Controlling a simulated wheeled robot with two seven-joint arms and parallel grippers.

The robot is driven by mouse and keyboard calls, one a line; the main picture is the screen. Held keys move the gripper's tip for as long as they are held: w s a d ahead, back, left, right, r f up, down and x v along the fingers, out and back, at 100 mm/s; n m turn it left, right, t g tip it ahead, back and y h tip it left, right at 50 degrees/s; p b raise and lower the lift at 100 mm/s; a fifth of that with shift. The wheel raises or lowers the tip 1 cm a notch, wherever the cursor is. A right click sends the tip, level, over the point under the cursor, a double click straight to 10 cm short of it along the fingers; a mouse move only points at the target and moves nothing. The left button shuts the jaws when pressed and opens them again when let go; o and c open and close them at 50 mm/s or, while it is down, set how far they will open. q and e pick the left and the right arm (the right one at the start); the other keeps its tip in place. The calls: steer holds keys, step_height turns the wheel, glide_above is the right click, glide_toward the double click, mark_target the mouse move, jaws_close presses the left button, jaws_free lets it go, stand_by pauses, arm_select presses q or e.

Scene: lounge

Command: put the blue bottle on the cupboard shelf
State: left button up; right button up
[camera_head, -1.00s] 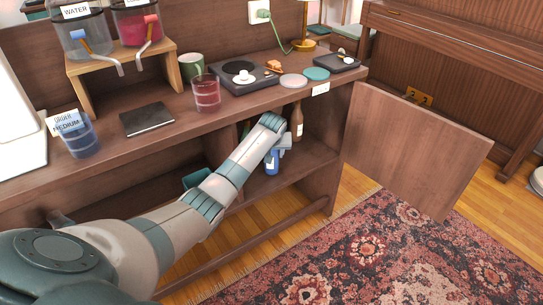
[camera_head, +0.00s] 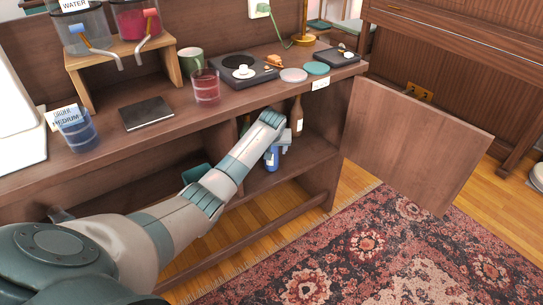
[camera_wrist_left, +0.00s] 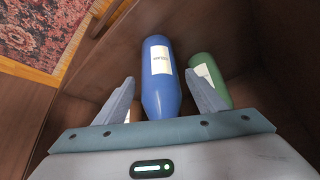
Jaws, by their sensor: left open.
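The blue bottle (camera_head: 271,158) stands on the shelf inside the open cupboard (camera_head: 318,160), partly hidden by my left wrist. In the left wrist view the blue bottle (camera_wrist_left: 161,75), with a white label, lies between the two fingers. My left gripper (camera_wrist_left: 162,100) is open, one finger on each side of the bottle, with gaps showing. It shows in the head view beside the bottle (camera_head: 284,140). My right gripper is in neither view.
A green bottle (camera_wrist_left: 208,77) stands close to the right finger. A brown bottle (camera_head: 297,115) stands in the cupboard. The cupboard door (camera_head: 415,145) hangs open at the right. The countertop above holds a glass (camera_head: 206,88), a notebook (camera_head: 147,114) and a turntable (camera_head: 240,72).

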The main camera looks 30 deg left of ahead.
arm_select(q)
steer(key=s+d+r+p, duration=0.1)
steer(key=s+d+p, duration=0.1)
steer(key=s+d, duration=0.5)
steer(key=shift+s+r+p, duration=0.15)
steer(key=shift+s+p, duration=0.25)
steer(key=shift+s, duration=1.3)
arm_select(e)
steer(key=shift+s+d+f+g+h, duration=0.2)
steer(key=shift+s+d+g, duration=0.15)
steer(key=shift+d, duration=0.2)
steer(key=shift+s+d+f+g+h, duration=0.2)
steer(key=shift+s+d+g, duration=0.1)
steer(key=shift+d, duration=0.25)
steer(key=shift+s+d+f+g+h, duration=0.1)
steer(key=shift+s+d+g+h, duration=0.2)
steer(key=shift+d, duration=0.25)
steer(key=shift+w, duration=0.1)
